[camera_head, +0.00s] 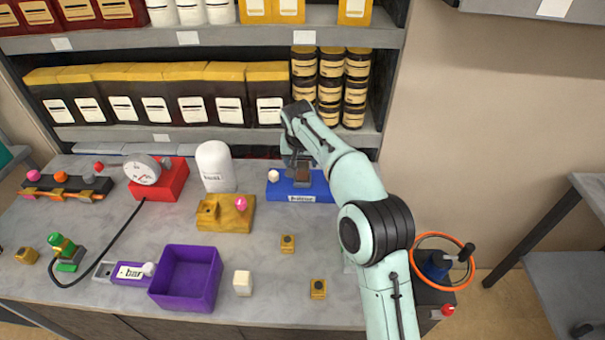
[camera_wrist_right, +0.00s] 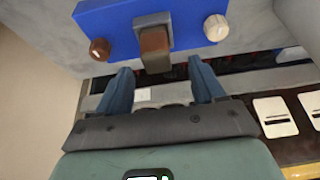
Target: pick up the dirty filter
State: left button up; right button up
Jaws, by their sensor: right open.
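The dirty filter appears to be the brown block (camera_head: 303,174) in a grey holder on the blue base (camera_head: 291,195). In the right wrist view the brown block (camera_wrist_right: 155,48) sticks out of the grey holder, with the blue base (camera_wrist_right: 98,22) behind it. My right gripper (camera_head: 297,160) is over the blue base and partly hides the holder. In the right wrist view its two blue fingers (camera_wrist_right: 160,68) are open, one on each side of the block's line. I see no contact with the block. My left gripper is not in view.
A white cylinder (camera_head: 215,167) and a yellow block (camera_head: 226,214) stand left of the blue base. A red gauge unit (camera_head: 162,182), a purple bin (camera_head: 187,279) and a white cube (camera_head: 242,283) are on the table. Shelves with bags and jars (camera_head: 330,90) rise close behind.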

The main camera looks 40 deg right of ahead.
aim_at(303, 165)
jog(key=x, duration=0.5)
jog(key=shift+s+d, duration=0.1)
jog(key=shift+d, duration=0.1)
jog(key=c, duration=1.1)
jog(key=shift+r, duration=0.1)
